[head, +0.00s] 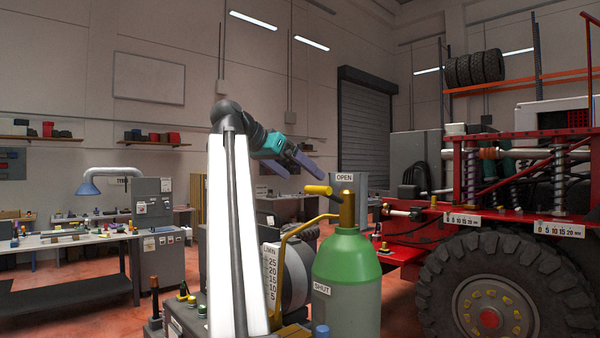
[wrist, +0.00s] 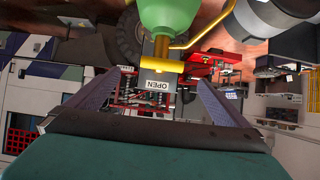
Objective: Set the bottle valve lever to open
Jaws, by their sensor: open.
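The green bottle (head: 347,285) stands upright at centre right, with a brass valve (head: 347,210) on top. The yellow valve lever (head: 318,190) sticks out to the left from the valve, nearly level. An OPEN label (head: 344,177) is behind the valve top, and a SHUT label (head: 321,288) is lower on the left. My gripper (head: 305,176) is open and empty, above and left of the lever. In the wrist view, the inverted bottle (wrist: 165,14) and lever (wrist: 162,66) appear ahead, between and beyond the spread fingers. The lever looks untouched.
A bent yellow rail (head: 290,235) runs beside the bottle on the left, near a numbered scale (head: 271,285). The red truck (head: 480,220) with its big tyre (head: 500,290) stands to the right. A workbench (head: 70,238) is far left. Open air surrounds my gripper.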

